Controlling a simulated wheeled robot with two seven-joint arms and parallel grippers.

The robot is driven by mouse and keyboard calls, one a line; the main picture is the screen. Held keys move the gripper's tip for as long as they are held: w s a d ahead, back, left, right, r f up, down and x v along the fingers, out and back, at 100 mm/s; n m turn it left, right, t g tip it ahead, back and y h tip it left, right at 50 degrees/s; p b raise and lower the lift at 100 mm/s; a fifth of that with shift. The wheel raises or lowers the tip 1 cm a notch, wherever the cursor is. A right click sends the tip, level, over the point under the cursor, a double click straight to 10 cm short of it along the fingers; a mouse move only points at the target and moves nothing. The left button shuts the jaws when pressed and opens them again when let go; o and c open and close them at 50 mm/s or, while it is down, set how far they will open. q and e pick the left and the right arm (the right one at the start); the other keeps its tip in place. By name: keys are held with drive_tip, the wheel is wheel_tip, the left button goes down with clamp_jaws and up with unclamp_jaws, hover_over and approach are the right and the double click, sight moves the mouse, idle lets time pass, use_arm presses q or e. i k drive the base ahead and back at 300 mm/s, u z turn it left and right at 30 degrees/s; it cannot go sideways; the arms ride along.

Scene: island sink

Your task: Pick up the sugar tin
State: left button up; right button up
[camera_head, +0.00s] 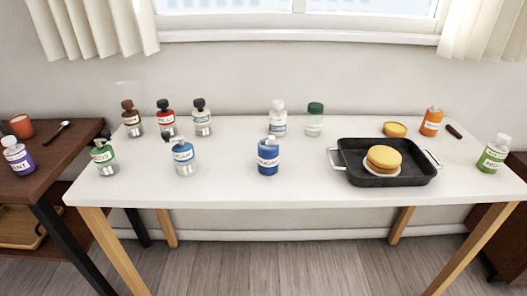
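Several labelled containers stand on the white table, and their labels are too small to read surely. A short blue container (268,158) with a white label stands near the middle front; I cannot tell whether it is the sugar tin. A lighter blue bottle (183,158) with a pump-like top stands left of it. An orange bottle (432,122) stands at the back right and a green-labelled white one (493,154) at the right edge. Neither of my grippers is in view.
A black tray (350,172) with metal handles holds a plate with a yellow-topped round stack (384,158). Several bottles line the table's back left. Dark side tables flank the white table (225,180). Its middle front is mostly clear.

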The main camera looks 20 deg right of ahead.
sight(268, 156)
drive_tip(key=z, duration=0.9)
drive_tip(key=k, duration=1.2)
drive_tip(key=z, duration=0.55)
drive_tip(key=i, duration=1.85)
drive_tip(key=u, duration=0.9)
